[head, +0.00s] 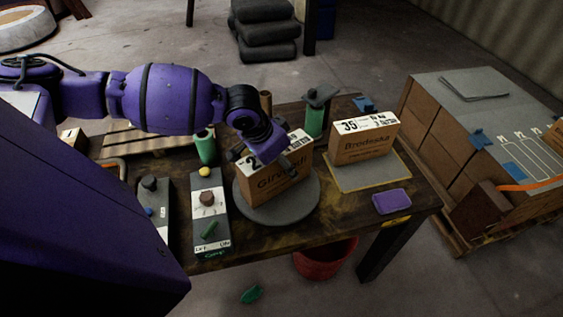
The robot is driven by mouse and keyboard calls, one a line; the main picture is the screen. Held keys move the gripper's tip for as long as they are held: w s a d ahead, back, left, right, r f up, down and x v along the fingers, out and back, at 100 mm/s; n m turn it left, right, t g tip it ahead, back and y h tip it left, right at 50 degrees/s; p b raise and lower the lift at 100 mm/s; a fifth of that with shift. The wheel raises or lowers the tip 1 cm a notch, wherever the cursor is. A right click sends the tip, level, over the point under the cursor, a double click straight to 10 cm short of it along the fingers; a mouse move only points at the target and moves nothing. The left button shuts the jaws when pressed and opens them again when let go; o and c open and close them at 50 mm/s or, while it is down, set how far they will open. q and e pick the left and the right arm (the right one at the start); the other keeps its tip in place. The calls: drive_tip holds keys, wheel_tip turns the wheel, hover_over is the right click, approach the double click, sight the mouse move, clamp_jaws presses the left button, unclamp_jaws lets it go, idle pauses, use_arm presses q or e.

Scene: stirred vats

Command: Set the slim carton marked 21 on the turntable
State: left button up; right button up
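A slim brown carton (275,185) with a white label on top stands upright on the round grey turntable (262,215). Its label shows a 2, and the digit after it is hidden by my gripper. My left gripper (283,163) is at the top of this carton, with dark fingers over its upper edge. I cannot tell whether the fingers are closed on it. Another carton (366,142), marked 35, stands on a pale mat (372,180) to the right. My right gripper is not in view.
A grey control box (210,222) with a knob and green switch stands left of the turntable. Green cylinders (314,122) stand behind. A purple pad (392,202) lies near the table's right front. A red bucket (325,262) is below; stacked brown boxes (432,125) stand right.

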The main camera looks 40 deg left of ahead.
use_arm(q)
drive_tip(key=p+v, duration=0.2)
drive_tip(key=v, duration=0.9)
drive_tip(key=shift+s+r, duration=0.2)
drive_tip(key=shift+r, duration=0.25)
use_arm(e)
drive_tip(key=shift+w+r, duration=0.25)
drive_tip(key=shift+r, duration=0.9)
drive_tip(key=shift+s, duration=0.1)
